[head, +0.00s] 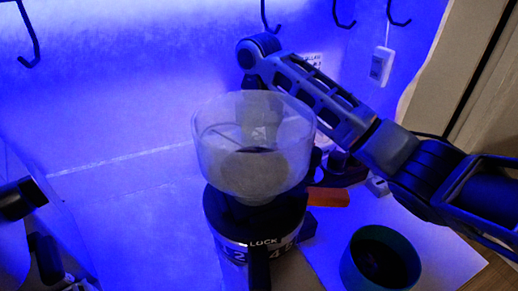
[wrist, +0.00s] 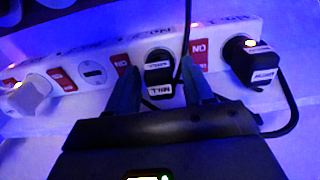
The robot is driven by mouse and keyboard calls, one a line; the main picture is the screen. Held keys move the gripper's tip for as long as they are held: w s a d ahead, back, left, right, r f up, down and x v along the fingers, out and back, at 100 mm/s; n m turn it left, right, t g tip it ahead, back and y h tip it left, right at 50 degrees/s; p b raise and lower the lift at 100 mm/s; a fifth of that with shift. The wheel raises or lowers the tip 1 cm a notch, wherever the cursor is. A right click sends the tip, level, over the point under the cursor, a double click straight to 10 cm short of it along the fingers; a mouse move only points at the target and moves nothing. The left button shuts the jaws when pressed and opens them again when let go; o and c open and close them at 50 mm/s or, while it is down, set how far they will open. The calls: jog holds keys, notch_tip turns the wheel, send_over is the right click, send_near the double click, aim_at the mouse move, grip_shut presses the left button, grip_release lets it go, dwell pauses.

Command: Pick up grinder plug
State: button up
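The grinder plug (wrist: 159,75), black with a white "MILL" label, sits in a socket of the white power strip (wrist: 70,48) in the wrist view. My gripper (wrist: 160,72) is open, with one dark finger on each side of this plug. Small gaps seem to show beside it; I cannot tell whether either finger touches it. In the head view, the grinder (head: 255,215) with its clear hopper (head: 253,150) stands in front of my arm's end, and the plug cannot be made out there.
Another black plug (wrist: 250,62) with a cable is at the strip's right, and a white plug (wrist: 27,97) at its left. A dark round container (head: 380,262) stands front right. Hooks (head: 343,14) hang at the back wall. Bare counter (head: 130,190) lies left of the grinder.

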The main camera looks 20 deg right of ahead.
grip_shut()
jog(key=shift+r, duration=0.15)
dwell(0.4)
jog(key=shift+r+p, duration=1.3)
jog(key=shift+f, duration=0.15)
